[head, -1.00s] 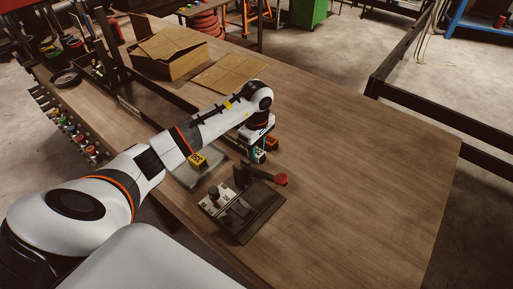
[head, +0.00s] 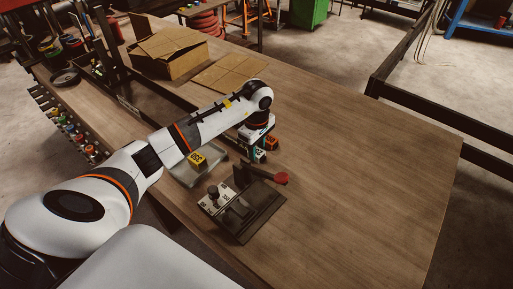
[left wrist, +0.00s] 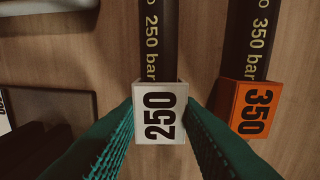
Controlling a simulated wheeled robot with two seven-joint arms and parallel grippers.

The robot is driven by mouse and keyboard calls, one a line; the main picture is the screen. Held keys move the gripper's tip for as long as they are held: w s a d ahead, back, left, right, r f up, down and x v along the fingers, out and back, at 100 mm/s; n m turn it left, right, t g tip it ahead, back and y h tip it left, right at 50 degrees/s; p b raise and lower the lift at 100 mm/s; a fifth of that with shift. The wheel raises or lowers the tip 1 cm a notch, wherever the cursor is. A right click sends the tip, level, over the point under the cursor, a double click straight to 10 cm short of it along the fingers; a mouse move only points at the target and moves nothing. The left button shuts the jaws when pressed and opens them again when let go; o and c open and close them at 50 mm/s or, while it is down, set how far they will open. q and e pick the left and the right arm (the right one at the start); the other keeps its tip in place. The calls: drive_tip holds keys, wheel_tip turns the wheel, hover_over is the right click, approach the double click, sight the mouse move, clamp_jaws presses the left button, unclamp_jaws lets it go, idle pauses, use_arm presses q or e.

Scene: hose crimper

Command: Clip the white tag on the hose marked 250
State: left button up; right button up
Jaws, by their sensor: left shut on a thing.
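In the left wrist view the white tag (left wrist: 160,113), printed 250, sits between the green fingers of my left gripper (left wrist: 162,125), which is shut on it. A black hose (left wrist: 160,40) marked "250 bar" runs from the top of the picture to the tag's upper edge. I cannot tell whether the tag is clipped round the hose or only lies over it. To the right, a second hose (left wrist: 247,45) marked "350 bar" carries an orange 350 tag (left wrist: 255,108). In the head view my left gripper (head: 252,152) reaches down to the table, largely hidden by its wrist. My right gripper is not in view.
A crimper (head: 240,207) with a red-knobbed lever stands just in front of my left gripper. A yellow tag (head: 197,160) lies in a clear tray (head: 188,180) to its left. A cardboard box (head: 172,60) is at the back. The table's right side (head: 360,170) is bare.

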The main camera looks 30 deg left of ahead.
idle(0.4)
use_arm(q)
drive_tip(key=o, duration=1.1)
drive_tip(key=shift+r+p, duration=2.1)
drive_tip(key=shift+r, duration=1.9)
